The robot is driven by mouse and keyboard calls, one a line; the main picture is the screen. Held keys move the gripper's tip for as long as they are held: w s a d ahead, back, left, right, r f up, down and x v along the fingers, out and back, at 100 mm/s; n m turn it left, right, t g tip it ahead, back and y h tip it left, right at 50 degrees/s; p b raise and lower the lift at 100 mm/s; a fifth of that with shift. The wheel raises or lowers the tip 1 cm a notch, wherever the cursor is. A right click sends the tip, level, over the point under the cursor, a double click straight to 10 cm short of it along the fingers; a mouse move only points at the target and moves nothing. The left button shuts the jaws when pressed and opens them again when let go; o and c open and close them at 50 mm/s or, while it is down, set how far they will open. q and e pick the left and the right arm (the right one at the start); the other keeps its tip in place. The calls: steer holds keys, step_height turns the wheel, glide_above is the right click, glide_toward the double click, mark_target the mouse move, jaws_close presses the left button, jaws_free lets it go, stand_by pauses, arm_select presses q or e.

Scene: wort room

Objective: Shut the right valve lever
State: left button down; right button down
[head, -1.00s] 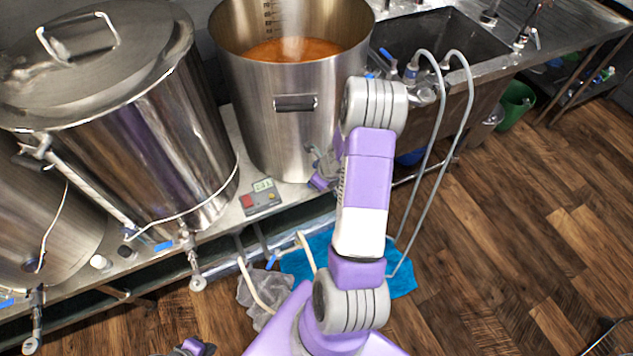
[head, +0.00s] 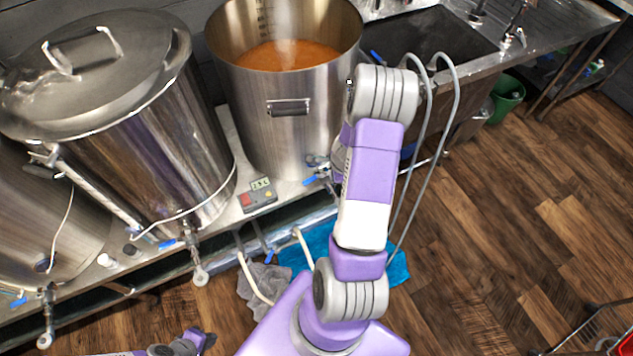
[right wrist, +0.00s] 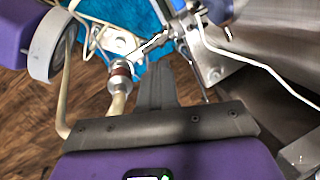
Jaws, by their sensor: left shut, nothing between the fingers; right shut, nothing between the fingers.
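The right pot (head: 290,130) holds orange-brown liquid. Its valve (head: 318,160) sits low on its front, beside my right arm. A blue lever (head: 311,181) shows there, pointing down and left. My right arm hides part of the valve and my right fingers in the head view. In the right wrist view my right gripper (right wrist: 156,72) is shut and empty, with metal valve fittings (right wrist: 187,35) just beyond and right of its tips. I cannot tell whether it touches them. My left gripper (head: 207,341) is at the bottom edge, shut and empty, far from this valve.
A lidded kettle (head: 150,130) stands left, with its own blue-levered valve (head: 190,250). A control box (head: 257,196) sits on the shelf edge. A blue mat (head: 398,268) and grey cloth (head: 265,285) lie below.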

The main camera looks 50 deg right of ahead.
steer(key=s+d+n+h, duration=0.1)
steer(key=d+n+h, duration=0.1)
steer(key=d+n, duration=0.5)
steer(key=n+t+y, duration=0.4)
steer(key=n+y, duration=0.2)
steer(key=n, duration=2.6)
glide_toward(315, 178)
steer(key=s+a+r, duration=0.2)
steer(key=s, duration=0.1)
steer(key=b+x, duration=0.4)
steer(key=x, duration=0.6)
steer(key=shift+w+n, duration=0.3)
steer(key=shift+w, duration=0.05)
steer(key=shift+a, duration=0.15)
